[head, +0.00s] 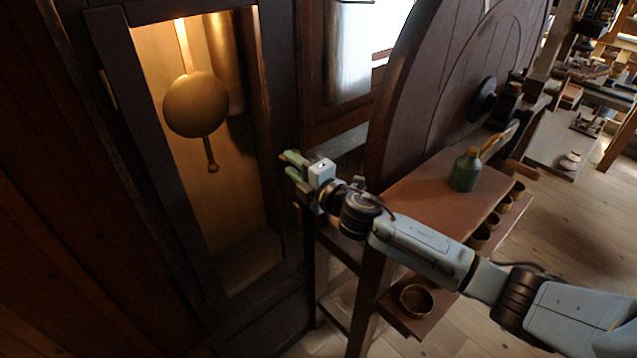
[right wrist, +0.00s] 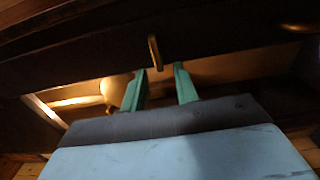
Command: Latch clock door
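The clock door (head: 278,215) is a dark wooden frame around a lit opening on the tall clock case. Inside, a round brass pendulum (head: 196,104) hangs; it also shows in the right wrist view (right wrist: 117,90). I cannot tell whether the door sits fully flush. In the right wrist view a small upright brass latch piece (right wrist: 155,53) is on the dark frame, just beyond and between my fingertips. My right gripper (head: 287,165) is at the door's right stile, its green fingers apart and empty in the right wrist view (right wrist: 160,75). My left gripper is out of view.
A wooden shelf (head: 420,200) under a large round wooden wheel (head: 440,80) stands right of the clock, beneath my right arm's level. A green bottle (head: 465,170) stands on it, and a brass bowl (head: 416,300) sits lower. Open floor lies at far right.

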